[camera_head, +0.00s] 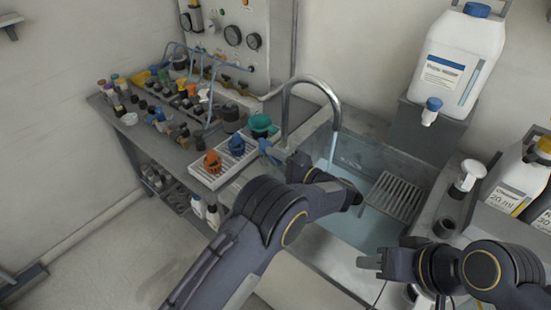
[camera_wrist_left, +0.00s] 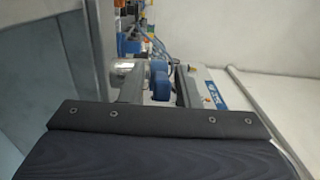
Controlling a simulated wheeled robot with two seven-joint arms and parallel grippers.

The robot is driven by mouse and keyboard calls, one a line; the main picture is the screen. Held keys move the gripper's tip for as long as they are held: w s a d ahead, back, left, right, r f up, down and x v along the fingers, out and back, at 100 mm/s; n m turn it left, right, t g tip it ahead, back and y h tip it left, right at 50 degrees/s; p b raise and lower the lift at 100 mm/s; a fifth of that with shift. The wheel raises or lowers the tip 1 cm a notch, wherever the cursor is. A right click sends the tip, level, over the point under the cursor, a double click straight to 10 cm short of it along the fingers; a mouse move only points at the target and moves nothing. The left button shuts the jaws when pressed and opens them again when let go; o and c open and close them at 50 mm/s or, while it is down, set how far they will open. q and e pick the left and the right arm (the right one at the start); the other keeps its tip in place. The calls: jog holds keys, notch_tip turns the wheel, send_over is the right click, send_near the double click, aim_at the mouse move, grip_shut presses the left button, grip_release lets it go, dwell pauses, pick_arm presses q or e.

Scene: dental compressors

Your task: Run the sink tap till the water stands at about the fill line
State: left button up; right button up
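The steel tap (camera_head: 308,82) arches over the sink (camera_head: 433,172), and a thin stream of water (camera_head: 333,147) falls from its spout. Bluish water (camera_head: 345,222) stands in the basin; I cannot make out a fill line. A blue part (camera_head: 266,146) shows by the tap's base; whether it is the tap handle is unclear. My left gripper (camera_head: 298,164) is beside the tap's base, its fingers unclear. The left wrist view shows a blue rounded part (camera_wrist_left: 159,80) beyond my dark gripper body. My right gripper (camera_head: 369,263) is over the sink's front right, its finger gap unclear.
A slatted rack (camera_head: 395,196) sits at the sink's right. A white water container (camera_head: 456,55) stands on a grey stand behind it. Bottles (camera_head: 512,185) crowd the right. A bench (camera_head: 160,150) with small parts and a white tray (camera_head: 213,172) lies left.

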pick_arm(q)
jog(key=shift+o, duration=0.3)
jog(key=shift+s+d, duration=0.1)
jog(key=b+v, duration=0.1)
jog(key=v, duration=0.6)
jog(key=shift+s+d, duration=0.2)
dwell(6.7)
